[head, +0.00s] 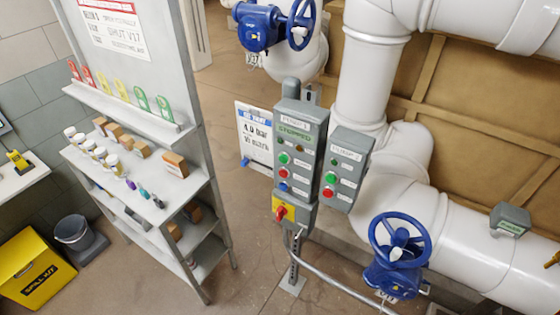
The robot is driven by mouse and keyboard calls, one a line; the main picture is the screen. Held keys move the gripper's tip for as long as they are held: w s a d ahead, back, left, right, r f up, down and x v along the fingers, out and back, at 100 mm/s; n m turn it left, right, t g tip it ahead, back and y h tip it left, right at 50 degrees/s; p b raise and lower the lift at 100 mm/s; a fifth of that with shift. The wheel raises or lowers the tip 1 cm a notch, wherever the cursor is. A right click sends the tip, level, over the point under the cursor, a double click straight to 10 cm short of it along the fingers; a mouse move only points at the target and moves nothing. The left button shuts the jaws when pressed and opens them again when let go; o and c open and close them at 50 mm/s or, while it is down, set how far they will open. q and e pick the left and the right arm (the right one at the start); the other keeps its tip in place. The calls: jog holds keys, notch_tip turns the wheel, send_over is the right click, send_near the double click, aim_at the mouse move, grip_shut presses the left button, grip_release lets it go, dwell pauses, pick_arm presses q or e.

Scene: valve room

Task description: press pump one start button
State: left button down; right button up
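The grey pump one control box (309,128) stands on a post near the middle of the head view. Its top label appears to read PUMP 1, with a green STOPPED sign (295,133) below it. Down its front are a green button (284,158), a red button (284,173) and a blue button (283,187), each beside a small white label too small to read. Neither of my grippers is in view, and nothing covers the buttons.
A second grey box (352,150) with similar buttons adjoins it on the right. Blue handwheels (400,240) and white pipes (470,245) fill the right. A grey shelf rack (150,135) with small items stands left. Floor between rack and post is clear.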

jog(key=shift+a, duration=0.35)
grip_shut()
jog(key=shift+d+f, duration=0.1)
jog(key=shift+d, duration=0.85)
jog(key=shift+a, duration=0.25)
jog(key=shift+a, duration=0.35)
